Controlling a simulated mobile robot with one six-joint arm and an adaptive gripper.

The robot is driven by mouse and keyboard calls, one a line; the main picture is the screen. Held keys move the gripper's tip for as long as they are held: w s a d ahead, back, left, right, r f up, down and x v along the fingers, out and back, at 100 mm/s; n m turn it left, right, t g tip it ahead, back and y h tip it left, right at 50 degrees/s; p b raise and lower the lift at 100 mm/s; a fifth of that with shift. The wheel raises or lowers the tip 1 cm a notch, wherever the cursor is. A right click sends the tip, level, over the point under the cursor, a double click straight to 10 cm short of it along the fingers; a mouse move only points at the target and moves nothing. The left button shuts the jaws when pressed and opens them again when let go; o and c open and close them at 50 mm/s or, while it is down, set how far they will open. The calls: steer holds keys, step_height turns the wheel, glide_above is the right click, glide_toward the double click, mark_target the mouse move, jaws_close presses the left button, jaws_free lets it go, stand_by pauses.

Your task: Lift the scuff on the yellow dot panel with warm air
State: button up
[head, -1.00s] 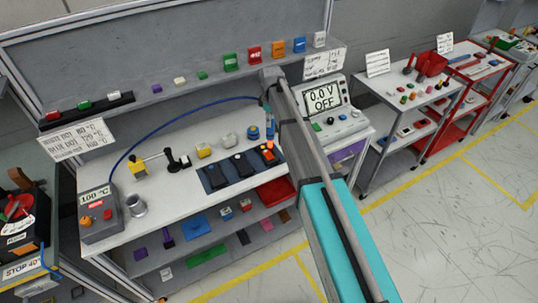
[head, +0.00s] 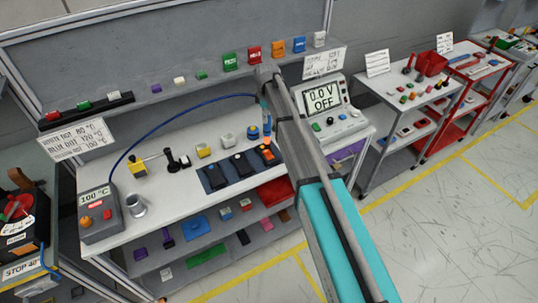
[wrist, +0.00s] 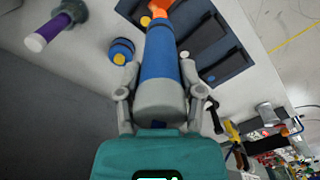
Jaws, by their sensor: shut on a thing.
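My gripper (wrist: 158,80) is shut around a blue and grey warm-air handpiece (wrist: 158,55) with an orange nozzle (wrist: 160,8). In the head view the orange nozzle (head: 266,154) points down over the right-hand dark panel. That panel carries a yellow dot (wrist: 145,21) and is partly hidden behind the handpiece. I cannot make out the scuff. The other two panels, with a white dot and a blue dot, lie beside it in the dark blue tray (head: 206,182). The grey air station (head: 101,212) reads 100 °C; a blue hose (head: 180,111) arcs from it towards my gripper.
A blue knob-like object (wrist: 122,50) stands close to the handpiece. A metal cup (head: 136,206), a yellow-and-black fixture (head: 138,168) and small blocks stand on the bench. A sign (head: 77,140) lists dot temperatures. A meter (head: 327,103) reads 0.0 V OFF at right.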

steer(key=shift+w+a, duration=0.5)
steer(key=shift+w, duration=0.25)
step_height(320, 180, up, 9)
steer(key=p, duration=0.9)
steer(key=shift+r, duration=0.1)
